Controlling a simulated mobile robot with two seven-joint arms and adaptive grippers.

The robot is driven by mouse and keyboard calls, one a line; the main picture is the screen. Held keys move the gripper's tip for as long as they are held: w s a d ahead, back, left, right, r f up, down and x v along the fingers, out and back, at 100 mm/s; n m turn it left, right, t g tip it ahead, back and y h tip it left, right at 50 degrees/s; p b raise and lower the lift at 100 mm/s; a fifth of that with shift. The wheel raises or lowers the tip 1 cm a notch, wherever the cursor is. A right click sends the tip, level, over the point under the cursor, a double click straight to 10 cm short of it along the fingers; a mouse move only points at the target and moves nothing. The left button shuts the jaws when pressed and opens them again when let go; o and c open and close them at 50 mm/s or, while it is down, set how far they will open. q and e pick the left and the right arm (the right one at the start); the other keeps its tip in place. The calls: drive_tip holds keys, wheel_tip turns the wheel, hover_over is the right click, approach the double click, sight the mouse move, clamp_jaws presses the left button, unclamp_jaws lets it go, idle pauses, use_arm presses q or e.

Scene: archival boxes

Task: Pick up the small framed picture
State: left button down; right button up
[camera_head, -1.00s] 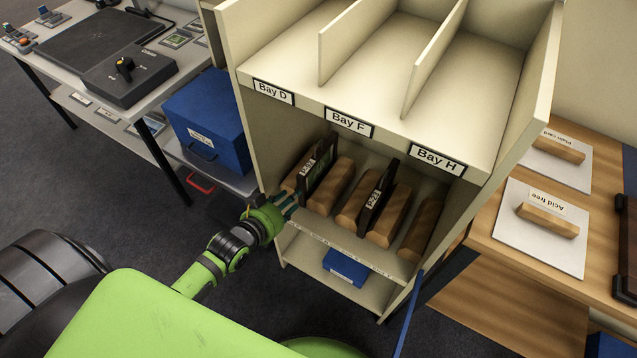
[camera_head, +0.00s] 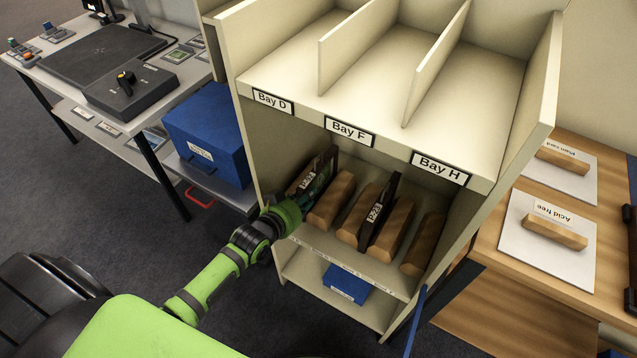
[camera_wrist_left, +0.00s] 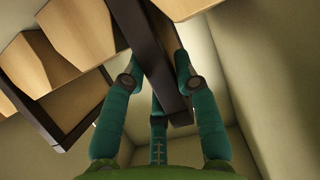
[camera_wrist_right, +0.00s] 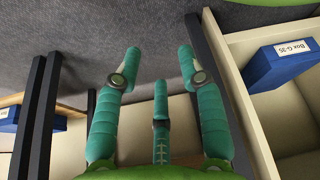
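Two dark-framed pictures stand on edge between wooden blocks on the middle shelf. The left framed picture (camera_head: 327,163) is under Bay D, with a white label on its front edge. The right framed picture (camera_head: 380,213) carries a similar label and stands further right. I cannot tell which is the small one. My left gripper (camera_head: 309,194) is at the left frame. In the left wrist view, its open fingers (camera_wrist_left: 157,70) straddle the frame's dark edge (camera_wrist_left: 160,60); firm contact is not clear. My right gripper (camera_wrist_right: 158,62) is open and empty, seen above grey floor beside shelving.
Wooden blocks (camera_head: 332,201) stand close beside the frames. Bay dividers and the upper deck (camera_head: 380,90) overhang the shelf. A blue box (camera_head: 346,283) is on the lower shelf. A larger blue box (camera_head: 207,133) stands left, and a wooden table (camera_head: 490,245) right.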

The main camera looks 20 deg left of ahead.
sight(314, 176)
use_arm(q)
drive_tip(key=shift+r, duration=0.2)
wheel_tip(314, 176, up, 6)
drive_tip(key=shift+f+p, duration=0.15)
drive_tip(key=shift+p, duration=0.75)
wheel_tip(314, 176, up, 4)
drive_tip(key=shift+r+p, duration=0.1)
drive_tip(key=shift+p, duration=0.25)
use_arm(e)
drive_tip(key=s+g, duration=0.1)
drive_tip(key=s, duration=0.5)
drive_tip(key=shift+s+r+g, duration=0.2)
drive_tip(key=shift+r+g, duration=0.1)
drive_tip(key=shift+r, duration=0.05)
